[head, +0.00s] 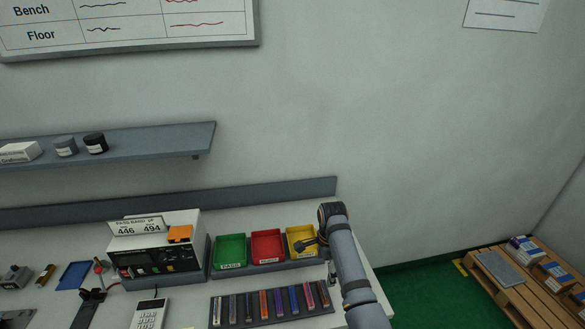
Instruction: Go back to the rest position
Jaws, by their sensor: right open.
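My right arm comes in from the lower right, over the right end of the bench. Its wrist bends back to the left, and my right gripper (303,246) points left in front of the yellow bin. It is open, with nothing seen between its fingers. It covers part of the yellow bin (296,232); whether it touches the bin I cannot tell. My left gripper does not show.
Green (230,251) and red (266,247) bins stand beside the yellow one. A rack of coloured sticks (262,318) lies in front. A pallet (520,290) stands on the green floor at right.

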